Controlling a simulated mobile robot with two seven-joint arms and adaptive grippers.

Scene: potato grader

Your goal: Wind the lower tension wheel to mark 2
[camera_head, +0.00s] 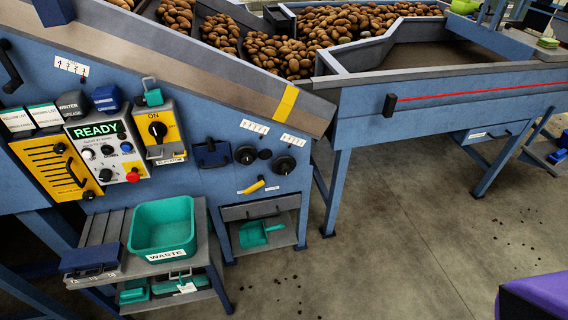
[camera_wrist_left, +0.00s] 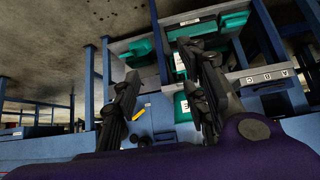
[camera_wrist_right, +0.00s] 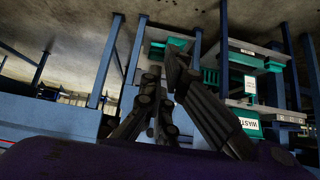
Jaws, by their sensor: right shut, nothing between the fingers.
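Two black round wheels are on the blue machine side in the head view: the left wheel (camera_head: 246,154) and the right, slightly lower wheel (camera_head: 285,164). A white numbered strip (camera_head: 254,127) is above the left one and another (camera_head: 293,140) above the right one. The digits and wheel settings are too small to read surely. My left gripper (camera_wrist_left: 160,62) is open and empty in its wrist view, with the machine's underside and a yellow handle (camera_wrist_left: 138,114) beyond. My right gripper (camera_wrist_right: 163,64) is shut and empty in its wrist view. Neither gripper touches a wheel; neither shows in the head view.
A yellow handle (camera_head: 254,186) is below the wheels. A teal WASTE bin (camera_head: 163,228) stands on a grey stand at left. A control panel reading READY (camera_head: 96,130) is further left. A potato-filled hopper is behind. The floor (camera_head: 390,220) ahead is open.

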